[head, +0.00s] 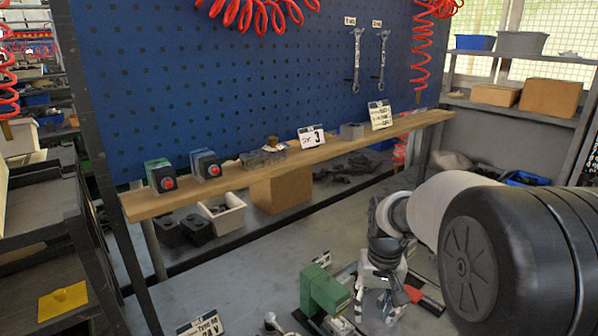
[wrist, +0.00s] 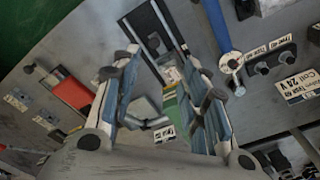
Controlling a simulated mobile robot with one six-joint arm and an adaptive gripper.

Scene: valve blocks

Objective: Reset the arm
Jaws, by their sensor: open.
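My gripper (head: 372,300) hangs low over the grey work surface, beside a green block-like fixture (head: 325,290). In the wrist view my gripper (wrist: 160,65) has its two fingers spread apart, with nothing held between them. Beneath the fingers lie a dark rail-like part and a small green-and-yellow part (wrist: 172,100). My arm covers the lower right of the head view. Two blocks with red buttons, the left one (head: 160,176) and the right one (head: 206,164), stand on the wooden shelf (head: 230,178).
A red-handled item (wrist: 72,93) lies left of the fingers in the wrist view. A blue-handled tool (wrist: 218,30) and labelled fittings (wrist: 272,62) lie to the right. Grey blocks (head: 262,157) and number cards (head: 311,136) stand on the shelf. Two wrenches (head: 356,62) hang on the blue pegboard.

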